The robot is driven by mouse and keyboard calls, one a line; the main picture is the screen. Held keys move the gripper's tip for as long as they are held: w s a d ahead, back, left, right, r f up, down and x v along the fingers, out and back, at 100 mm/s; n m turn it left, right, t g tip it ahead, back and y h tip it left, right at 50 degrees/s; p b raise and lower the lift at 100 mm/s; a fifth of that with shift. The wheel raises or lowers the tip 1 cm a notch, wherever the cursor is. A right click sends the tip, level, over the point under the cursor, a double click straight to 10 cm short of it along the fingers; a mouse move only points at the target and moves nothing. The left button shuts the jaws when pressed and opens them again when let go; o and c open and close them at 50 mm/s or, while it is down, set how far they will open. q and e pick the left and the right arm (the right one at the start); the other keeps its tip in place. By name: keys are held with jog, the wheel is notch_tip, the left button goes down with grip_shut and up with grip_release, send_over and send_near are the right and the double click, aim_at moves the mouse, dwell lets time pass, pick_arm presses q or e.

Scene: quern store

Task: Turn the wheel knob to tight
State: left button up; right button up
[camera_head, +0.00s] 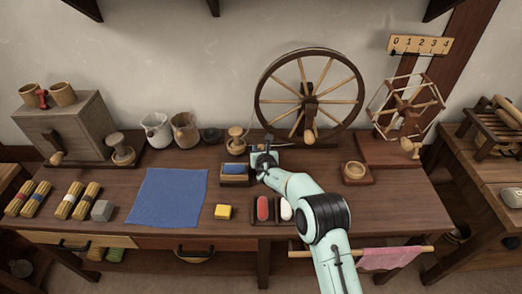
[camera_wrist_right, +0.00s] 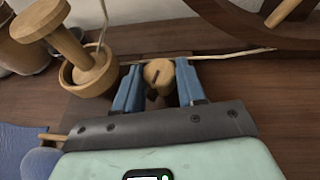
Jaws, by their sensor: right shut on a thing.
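The wheel knob (camera_wrist_right: 158,73) is a small round wooden knob with a short dark mark on its top. In the right wrist view it sits between the two blue fingers of my right gripper (camera_wrist_right: 158,88), which is shut on it. In the head view my right gripper (camera_head: 263,149) is at the back of the table, left of the spinning wheel (camera_head: 310,96), and hides most of the knob. No tight marking is readable near the knob. My left gripper is not in view.
A wooden spool in a bowl (camera_wrist_right: 92,70) stands close left of the knob. A small box with blue contents (camera_head: 235,181) is left of my right wrist.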

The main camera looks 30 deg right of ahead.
jog(key=shift+d, duration=0.15)
jog(key=o, duration=1.1)
jog(key=shift+c, duration=0.2)
jog(key=v, duration=1.3)
jog(key=shift+s+p, duration=0.15)
jog(key=shift+p, duration=0.15)
